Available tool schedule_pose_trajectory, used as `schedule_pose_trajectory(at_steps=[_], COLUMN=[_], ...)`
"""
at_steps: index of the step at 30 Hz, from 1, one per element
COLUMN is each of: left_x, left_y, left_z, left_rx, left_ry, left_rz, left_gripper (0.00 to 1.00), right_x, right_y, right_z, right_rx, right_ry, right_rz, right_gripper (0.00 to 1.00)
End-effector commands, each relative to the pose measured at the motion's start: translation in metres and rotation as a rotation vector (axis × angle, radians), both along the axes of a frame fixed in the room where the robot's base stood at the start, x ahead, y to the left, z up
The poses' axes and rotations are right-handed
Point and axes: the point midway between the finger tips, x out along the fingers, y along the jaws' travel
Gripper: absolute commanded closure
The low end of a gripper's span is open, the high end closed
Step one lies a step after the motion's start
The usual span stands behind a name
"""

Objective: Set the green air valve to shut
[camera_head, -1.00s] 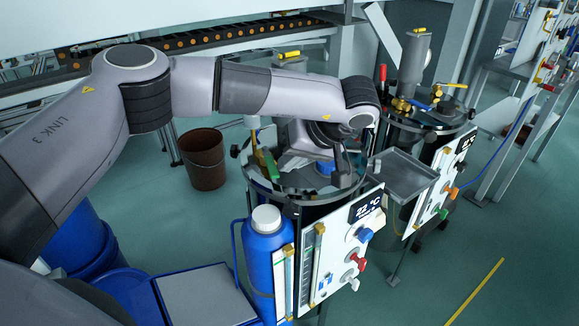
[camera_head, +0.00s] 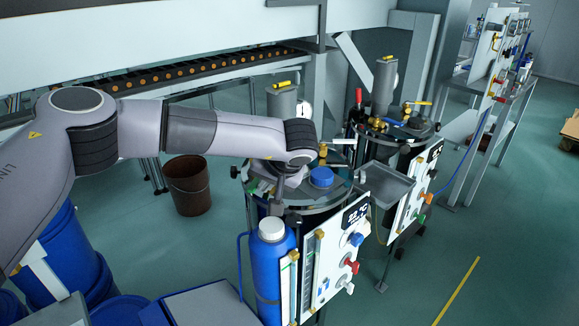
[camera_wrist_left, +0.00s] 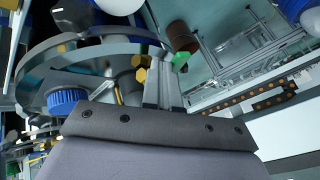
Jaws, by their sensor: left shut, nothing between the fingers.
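A small green valve handle (camera_wrist_left: 181,61) shows in the left wrist view, beside brass fittings (camera_wrist_left: 141,68) at the lid's rim. In the head view a bit of green (camera_head: 253,186) shows at the left edge of the near vessel's lid (camera_head: 318,203), mostly hidden by my arm. My left gripper (camera_wrist_left: 162,55) is shut and empty. Its fingertips are close to the left of the green handle; I cannot tell whether they touch. In the head view the gripper (camera_head: 279,193) is low over the lid's left part. The handle's exact setting is unclear. My right gripper is out of view.
A blue cap (camera_head: 321,177) stands on the lid, also in the wrist view (camera_wrist_left: 68,99). A blue bottle (camera_head: 270,265) and a knobbed panel (camera_head: 335,262) are in front. A second vessel (camera_head: 395,130) and tray (camera_head: 385,187) are right. A brown bucket (camera_head: 187,185) stands behind left.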

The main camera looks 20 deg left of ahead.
Motion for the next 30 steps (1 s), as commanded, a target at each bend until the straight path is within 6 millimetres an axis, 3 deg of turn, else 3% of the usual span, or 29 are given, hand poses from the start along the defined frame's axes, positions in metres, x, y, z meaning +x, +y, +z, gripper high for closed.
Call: schedule_pose_trajectory(at_steps=[16, 30], left_x=[-0.004, -0.003], left_y=[0.032, 0.041], left_z=[0.000, 0.000], left_rx=[0.000, 0.001], left_ry=[-0.001, 0.000], left_rz=[-0.433, -0.428], left_gripper=[1.00, 1.00], right_x=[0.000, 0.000], right_y=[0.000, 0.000], right_z=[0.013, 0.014], right_rx=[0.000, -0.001], right_ry=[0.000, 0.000], right_rz=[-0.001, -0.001], right_gripper=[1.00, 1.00])
